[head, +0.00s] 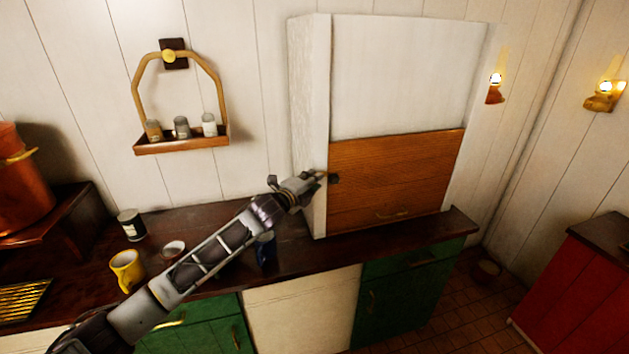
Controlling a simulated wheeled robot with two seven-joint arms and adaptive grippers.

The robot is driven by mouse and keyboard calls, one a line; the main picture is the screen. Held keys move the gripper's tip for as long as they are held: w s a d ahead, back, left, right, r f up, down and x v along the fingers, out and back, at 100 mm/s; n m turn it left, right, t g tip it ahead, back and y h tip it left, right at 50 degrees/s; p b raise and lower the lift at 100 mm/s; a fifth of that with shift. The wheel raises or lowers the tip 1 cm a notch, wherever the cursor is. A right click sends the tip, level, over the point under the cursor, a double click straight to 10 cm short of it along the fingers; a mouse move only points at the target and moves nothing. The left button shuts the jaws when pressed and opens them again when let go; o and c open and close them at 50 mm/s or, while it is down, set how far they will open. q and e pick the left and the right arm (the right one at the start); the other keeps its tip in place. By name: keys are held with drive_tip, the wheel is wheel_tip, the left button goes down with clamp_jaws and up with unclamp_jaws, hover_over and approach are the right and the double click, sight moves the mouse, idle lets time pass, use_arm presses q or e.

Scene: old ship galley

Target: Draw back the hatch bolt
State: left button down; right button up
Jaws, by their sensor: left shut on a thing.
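The wooden hatch (395,175) fills the lower part of a white frame (308,130) above the counter. It stands shut down to the counter, with a small handle (393,215) near its lower edge. A small dark bolt fitting (334,178) sits at the hatch's left edge. My left gripper (321,176) reaches in from the lower left and is shut at the bolt, its fingers meeting it at the frame's edge. The bolt's gripped end is mostly hidden by the fingers, so how far it is drawn cannot be told. My right gripper is not in view.
Under my left arm, the dark counter (190,222) holds a yellow mug (127,268), a tin (131,225), a small bowl (173,250) and a blue cup (266,250). A hanging shelf (182,143) with shakers is on the wall. A copper pot (22,190) stands far left.

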use_arm(q)
drive_tip(key=shift+a+f, duration=0.1)
drive_tip(key=shift+a, duration=0.05)
drive_tip(key=c, duration=1.6)
unclamp_jaws()
drive_tip(key=o, duration=0.4)
drive_tip(key=shift+s+a, duration=0.1)
drive_tip(key=shift+a, duration=0.1)
drive_tip(key=shift+d, duration=0.1)
drive_tip(key=v, duration=1.2)
